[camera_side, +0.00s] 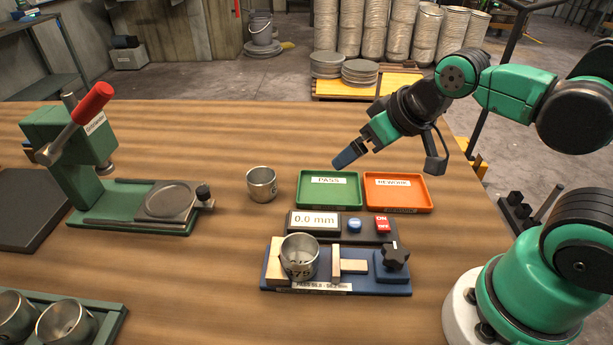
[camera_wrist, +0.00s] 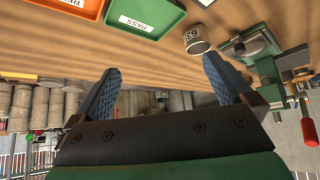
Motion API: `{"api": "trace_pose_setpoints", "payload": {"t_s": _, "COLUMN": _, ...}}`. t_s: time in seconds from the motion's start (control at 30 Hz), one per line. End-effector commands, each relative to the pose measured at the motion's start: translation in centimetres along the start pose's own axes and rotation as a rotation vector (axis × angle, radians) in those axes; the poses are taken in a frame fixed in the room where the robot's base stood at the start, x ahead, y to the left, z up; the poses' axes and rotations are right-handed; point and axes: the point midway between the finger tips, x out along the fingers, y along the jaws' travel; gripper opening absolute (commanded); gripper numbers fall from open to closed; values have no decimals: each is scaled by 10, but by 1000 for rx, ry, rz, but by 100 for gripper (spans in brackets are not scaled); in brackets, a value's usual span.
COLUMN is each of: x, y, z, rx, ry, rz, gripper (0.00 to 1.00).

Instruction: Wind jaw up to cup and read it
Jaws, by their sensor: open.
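A metal cup (camera_side: 299,257) stands upright in the blue gauge fixture (camera_side: 337,287), against the wooden fixed jaw at its left. The wooden moving jaw (camera_side: 345,264) stands to the right, with a gap between it and the cup. A black star knob (camera_side: 396,256) is at the fixture's right end. The display (camera_side: 314,222) reads 0.0 mm, beside a blue button (camera_side: 355,225) and a red ON/OFF switch (camera_side: 382,223). My gripper (camera_side: 347,160) is in the air above the back edge of the green tray, apart from everything. In the wrist view it is open and empty (camera_wrist: 170,85).
Behind the display are the green PASS tray (camera_side: 329,203) and orange REWORK tray (camera_side: 397,206), both empty. Another cup (camera_side: 262,184) stands left of them. A green press with a red lever (camera_side: 92,104) is at left. More cups sit in a rack (camera_side: 110,312) at front left.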

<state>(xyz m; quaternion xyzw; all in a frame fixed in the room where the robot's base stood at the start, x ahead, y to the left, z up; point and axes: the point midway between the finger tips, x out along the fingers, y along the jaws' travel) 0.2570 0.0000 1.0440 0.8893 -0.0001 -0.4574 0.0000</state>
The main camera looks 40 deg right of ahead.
Motion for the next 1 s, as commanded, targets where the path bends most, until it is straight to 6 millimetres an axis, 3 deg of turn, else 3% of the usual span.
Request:
{"api": "trace_pose_setpoints", "payload": {"t_s": 0.03, "x": 0, "y": 0, "z": 0, "rx": 0, "ry": 0, "rz": 0, "gripper": 97}}
{"api": "trace_pose_setpoints", "payload": {"t_s": 0.1, "x": 0, "y": -2, "z": 2, "rx": -18, "ry": -14, "rz": -4, "gripper": 84}}
{"api": "trace_pose_setpoints", "payload": {"t_s": 0.17, "x": 0, "y": -7, "z": 12, "rx": -83, "ry": -66, "rz": -17, "gripper": 84}}
{"api": "trace_pose_setpoints", "payload": {"t_s": 0.4, "x": -15, "y": -32, "z": 85, "rx": -597, "ry": -462, "rz": -172, "gripper": 84}}
{"api": "trace_pose_setpoints", "payload": {"t_s": 0.5, "x": -23, "y": -35, "z": 102, "rx": -724, "ry": -559, "rz": -227, "gripper": 84}}
{"api": "trace_pose_setpoints", "payload": {"t_s": 0.67, "x": -21, "y": -35, "z": 110, "rx": -766, "ry": -592, "rz": -246, "gripper": 84}}
{"api": "trace_pose_setpoints", "payload": {"t_s": 1.0, "x": 4, "y": -35, "z": 127, "rx": -761, "ry": -588, "rz": -243, "gripper": 84}}
